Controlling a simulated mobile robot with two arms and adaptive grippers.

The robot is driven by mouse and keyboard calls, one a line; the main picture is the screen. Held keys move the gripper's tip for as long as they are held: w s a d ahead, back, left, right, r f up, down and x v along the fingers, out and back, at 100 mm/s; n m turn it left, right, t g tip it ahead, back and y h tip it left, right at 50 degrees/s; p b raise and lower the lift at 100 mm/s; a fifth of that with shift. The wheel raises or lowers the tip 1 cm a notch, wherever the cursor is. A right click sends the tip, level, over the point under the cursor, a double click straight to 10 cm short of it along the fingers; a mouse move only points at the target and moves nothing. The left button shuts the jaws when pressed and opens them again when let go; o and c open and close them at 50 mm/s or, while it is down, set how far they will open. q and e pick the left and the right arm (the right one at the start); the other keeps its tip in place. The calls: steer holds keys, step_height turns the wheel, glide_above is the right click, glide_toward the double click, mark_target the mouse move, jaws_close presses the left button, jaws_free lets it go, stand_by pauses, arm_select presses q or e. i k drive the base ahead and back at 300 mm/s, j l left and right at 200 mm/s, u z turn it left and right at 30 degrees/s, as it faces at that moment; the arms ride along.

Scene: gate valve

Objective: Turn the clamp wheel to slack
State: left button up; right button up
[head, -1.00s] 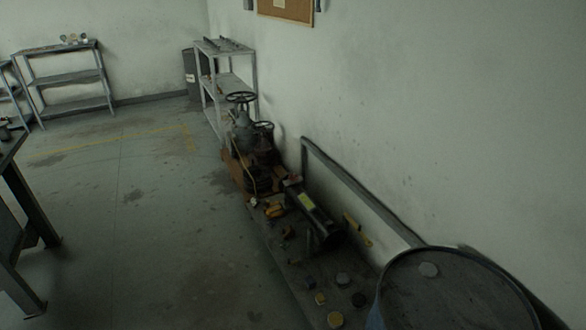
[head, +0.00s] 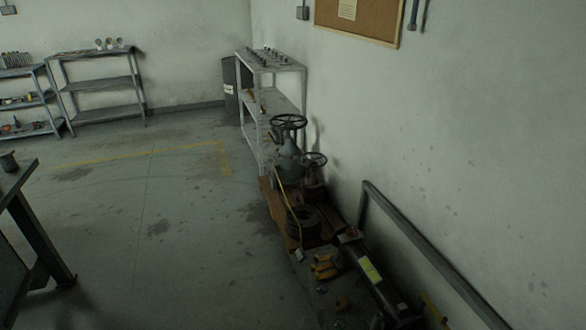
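Two valves with dark handwheels stand by the right wall in the head view. The larger grey valve (head: 288,163) carries a spoked wheel (head: 289,121) on top. A smaller reddish-brown valve (head: 313,182) beside it has its own smaller wheel (head: 314,159). I cannot tell which wheel, if either, is the clamp wheel. Both valves stand upright at floor level, some distance ahead of me. Neither of my grippers shows in the view.
A low bench (head: 308,284) near the right wall bears a dark cylinder with a yellow label (head: 371,270) and yellow parts (head: 325,267). A table (head: 22,178) is at left. The middle floor is clear.

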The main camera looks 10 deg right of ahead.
mark_target(352, 233)
steer(key=i+z, duration=0.1)
steer(key=i, duration=0.4)
steer(key=i+j+z, duration=0.1)
steer(key=i, duration=0.35)
steer(key=i+j+z, duration=0.1)
steer(key=i, duration=0.4)
steer(key=i+j+z, duration=0.1)
steer(key=i, duration=0.4)
